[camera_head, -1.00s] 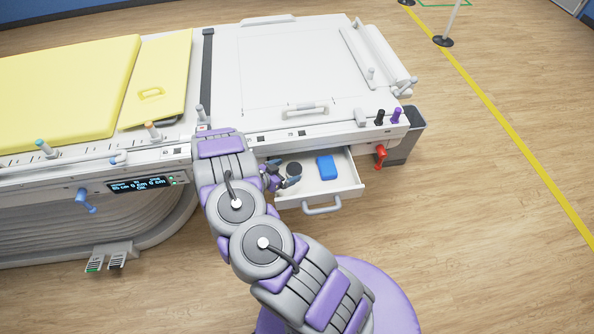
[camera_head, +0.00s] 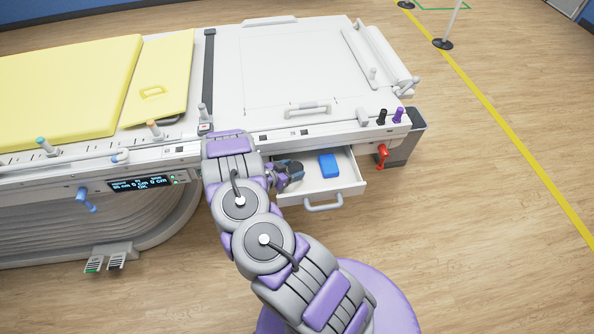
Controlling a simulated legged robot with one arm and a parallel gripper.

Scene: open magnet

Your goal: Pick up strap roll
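The open white drawer (camera_head: 345,188) holds a small dark-topped round item, which looks like the strap roll (camera_head: 294,166), at its left side. My gripper (camera_head: 291,173) is inside the drawer, right at this item, and its fingers overlap it in the picture. The fingers and arm hide most of the item. I cannot tell whether the fingers are closed on it or only beside it.
A blue block (camera_head: 328,165) lies in the drawer to the right of my gripper. The drawer handle (camera_head: 323,203) faces the front. The white bed edge (camera_head: 330,133) runs above the drawer. A red lever (camera_head: 382,155) hangs to the right.

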